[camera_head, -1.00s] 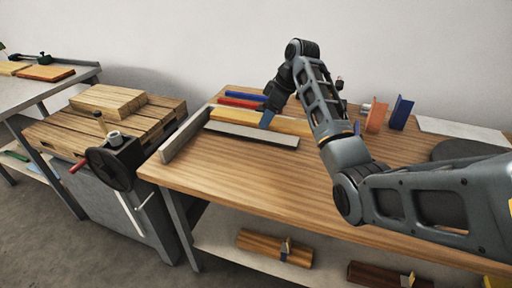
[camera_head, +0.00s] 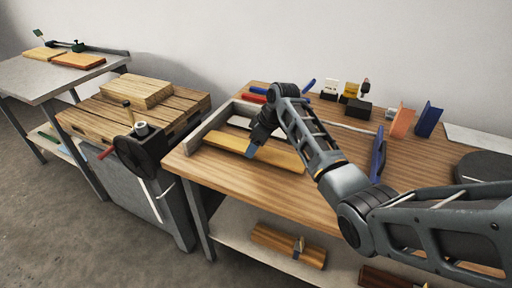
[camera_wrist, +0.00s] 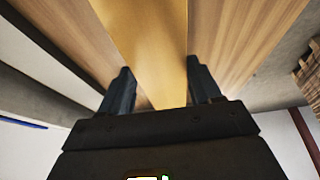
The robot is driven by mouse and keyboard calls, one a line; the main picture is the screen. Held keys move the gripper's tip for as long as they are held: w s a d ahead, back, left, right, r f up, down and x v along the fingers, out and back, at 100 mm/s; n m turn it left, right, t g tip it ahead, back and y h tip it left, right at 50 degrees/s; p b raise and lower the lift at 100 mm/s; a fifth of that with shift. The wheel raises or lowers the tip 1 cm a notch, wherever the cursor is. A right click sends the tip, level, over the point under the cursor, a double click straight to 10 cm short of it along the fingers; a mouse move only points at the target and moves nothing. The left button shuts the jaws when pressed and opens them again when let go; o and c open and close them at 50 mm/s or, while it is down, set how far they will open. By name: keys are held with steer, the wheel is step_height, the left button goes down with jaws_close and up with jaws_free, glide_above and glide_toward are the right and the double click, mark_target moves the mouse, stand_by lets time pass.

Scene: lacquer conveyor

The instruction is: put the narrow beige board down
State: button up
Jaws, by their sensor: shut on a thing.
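The narrow beige board (camera_head: 222,140) shows in the head view over the near left part of the wooden workbench, close to a grey corner fence. My gripper (camera_head: 251,151) is shut on it near its middle and comes down from above. In the wrist view the board (camera_wrist: 150,45) runs lengthwise between the two dark fingers of my gripper (camera_wrist: 162,90). The board looks level and low over the bench top. I cannot tell whether its underside touches the top. Part of the board is hidden behind the gripper and arm.
The grey fence (camera_head: 206,126) borders the board's left side. Blue and orange upright pieces (camera_head: 402,122) and small black and yellow items (camera_head: 350,92) stand farther right. A wooden side bench with a vice (camera_head: 142,150) stands left. The bench's front strip (camera_head: 290,190) is bare.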

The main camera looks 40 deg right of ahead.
steer(key=shift+f, duration=0.7)
steer(key=o, duration=1.2)
steer(key=shift+f, duration=0.1)
steer(key=v, duration=1.2)
